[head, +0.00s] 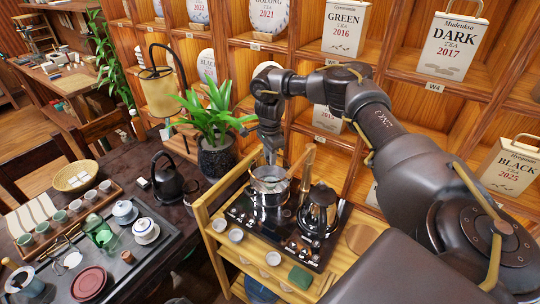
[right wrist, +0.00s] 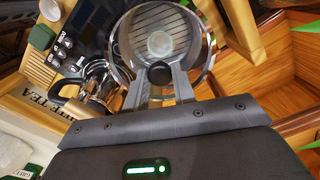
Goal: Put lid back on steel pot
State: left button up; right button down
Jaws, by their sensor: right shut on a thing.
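The steel pot (head: 268,196) stands on the black cooktop of the wooden cart in the head view. My right gripper (head: 271,155) is above it, pointing down. In the right wrist view the gripper (right wrist: 160,83) is shut on the dark round knob (right wrist: 160,72) of a clear glass lid (right wrist: 120,45) with a metal rim. The lid is over the pot. Whether its rim touches the pot or hangs just above it, I cannot tell. Through the glass I see a striped grey surface and a pale round spot. My left gripper is not in view.
A glass kettle (head: 318,213) stands right of the pot, and also shows in the wrist view (right wrist: 95,90). A wooden-handled tool (head: 308,163) rises close beside the pot. White cups (head: 236,235) stand at the cart's front. A potted plant (head: 216,140) is behind left.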

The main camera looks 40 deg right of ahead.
notch_tip(320, 180, down, 3)
jog(key=shift+f+b, duration=0.1)
jog(key=shift+b, duration=1)
jog(key=shift+f+b, duration=0.35)
jog(key=shift+f, duration=0.55)
jog(key=shift+p, duration=0.35)
jog(key=shift+f, duration=0.15)
dwell(0.8)
jog(key=c, duration=0.6)
grip_release()
